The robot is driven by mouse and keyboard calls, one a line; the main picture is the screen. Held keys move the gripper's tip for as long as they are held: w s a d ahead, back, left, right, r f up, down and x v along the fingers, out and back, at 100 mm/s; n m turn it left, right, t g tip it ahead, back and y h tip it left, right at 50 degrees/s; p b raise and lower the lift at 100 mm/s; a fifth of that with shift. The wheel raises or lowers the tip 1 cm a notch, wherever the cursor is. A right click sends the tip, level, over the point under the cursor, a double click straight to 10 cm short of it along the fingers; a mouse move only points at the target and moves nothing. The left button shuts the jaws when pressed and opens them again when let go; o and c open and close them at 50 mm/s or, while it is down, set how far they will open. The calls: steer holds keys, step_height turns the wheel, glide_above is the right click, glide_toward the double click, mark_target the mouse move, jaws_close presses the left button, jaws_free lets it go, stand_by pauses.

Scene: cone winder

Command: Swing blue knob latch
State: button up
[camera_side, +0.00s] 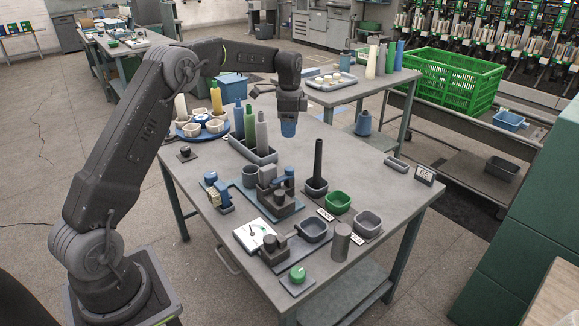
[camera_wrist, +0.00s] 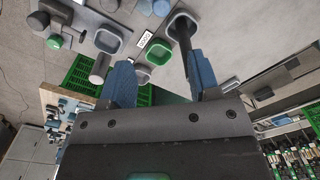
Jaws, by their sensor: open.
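A dark latch block (camera_side: 276,196) with a blue knob (camera_side: 284,179) on its arm stands near the middle of the grey table, on a blue base plate. In the wrist view, blue parts (camera_wrist: 153,7) at the top edge are cut off; I cannot tell whether they are the knob. My gripper (camera_side: 288,128) hangs above the table, behind and higher than the latch, clear of it. In the wrist view, its two blue fingers (camera_wrist: 162,76) are wide apart with nothing held between them.
A black cone (camera_side: 317,160) stands upright right of the latch, beside a green bowl (camera_side: 338,202) and a grey bowl (camera_side: 367,223). A rack with upright cones (camera_side: 253,152) stands behind the latch. A green button (camera_side: 298,273) and a grey cylinder (camera_side: 340,241) are at the front.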

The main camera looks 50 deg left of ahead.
mark_target(289, 168)
step_height(289, 168, down, 14)
steer(key=shift+a+f, duration=0.1)
steer(key=shift+a, duration=0.05)
stand_by(0.4)
steer(key=shift+c, duration=0.3)
steer(key=c, duration=0.9)
steer(key=shift+o, duration=0.2)
